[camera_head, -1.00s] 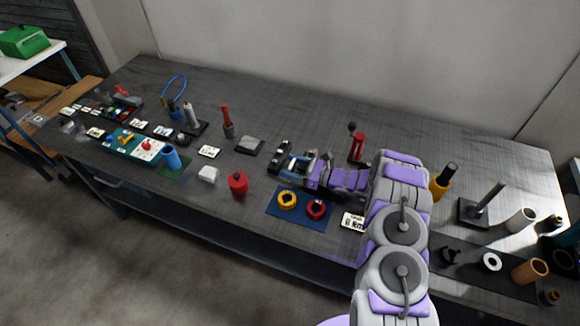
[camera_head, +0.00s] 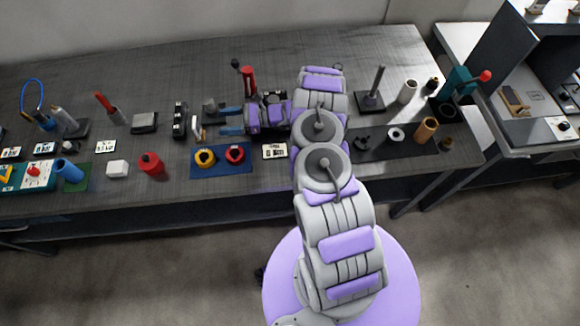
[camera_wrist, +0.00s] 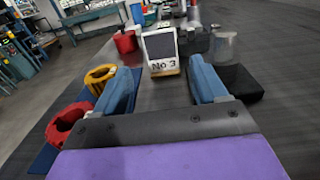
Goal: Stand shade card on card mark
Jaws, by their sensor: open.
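A card (camera_wrist: 160,46) with a dark panel, pale border and a "No 3" strip at its foot stands upright in the wrist view, just beyond and between my fingertips. It also shows small in the head view (camera_head: 197,129), left of my gripper (camera_head: 222,121). My gripper (camera_wrist: 160,78) is open, its two blue fingers apart with nothing between them. I cannot tell the card mark apart from the other small marks and labels on the table.
A blue mat (camera_head: 222,170) with a yellow ring (camera_head: 205,157) and a red ring (camera_head: 235,154) lies in front of the gripper. A grey cylinder (camera_wrist: 223,46) on a dark base stands close by the right finger. A black block (camera_head: 180,119) stands left of the card.

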